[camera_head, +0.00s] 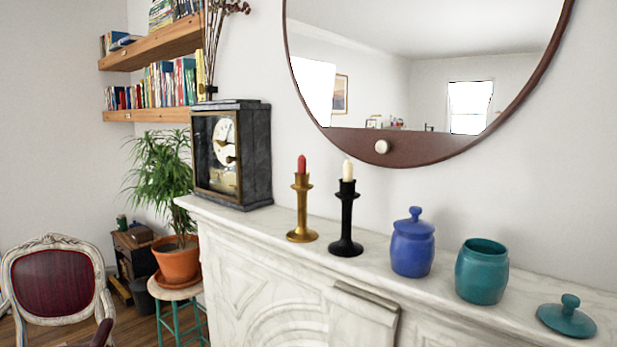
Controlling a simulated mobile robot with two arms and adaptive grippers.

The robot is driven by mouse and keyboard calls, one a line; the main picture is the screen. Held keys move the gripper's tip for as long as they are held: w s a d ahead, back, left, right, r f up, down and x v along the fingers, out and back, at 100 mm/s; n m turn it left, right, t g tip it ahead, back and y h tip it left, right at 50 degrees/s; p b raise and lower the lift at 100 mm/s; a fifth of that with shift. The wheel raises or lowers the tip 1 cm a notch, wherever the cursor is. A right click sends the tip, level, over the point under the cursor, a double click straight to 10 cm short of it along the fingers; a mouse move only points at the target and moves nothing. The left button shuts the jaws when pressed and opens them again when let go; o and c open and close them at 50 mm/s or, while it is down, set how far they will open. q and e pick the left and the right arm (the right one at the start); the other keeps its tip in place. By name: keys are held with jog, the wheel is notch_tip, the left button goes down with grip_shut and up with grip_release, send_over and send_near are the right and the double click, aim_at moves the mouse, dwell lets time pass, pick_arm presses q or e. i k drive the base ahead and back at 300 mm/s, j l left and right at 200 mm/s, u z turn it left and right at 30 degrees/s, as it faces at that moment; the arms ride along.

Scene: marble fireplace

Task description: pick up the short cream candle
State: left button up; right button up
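The short cream candle (348,171) stands upright in a black candlestick (346,220) on the marble mantel. A red candle (302,164) stands upright in a brass candlestick (302,208) just to its left. Neither of my grippers shows in the head view.
On the mantel (440,291), a dark clock (243,155) stands left. A lidded blue jar (412,244), an open teal jar (482,271) and its teal lid (567,318) are right. A round mirror (400,148) hangs behind. A potted plant (177,262) and chair (55,287) are left.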

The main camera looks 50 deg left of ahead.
aim_at(348, 165)
jog(key=j+u, duration=0.1)
jog(key=u, duration=1.2)
jog(key=k+z, duration=0.1)
jog(key=z, duration=0.2)
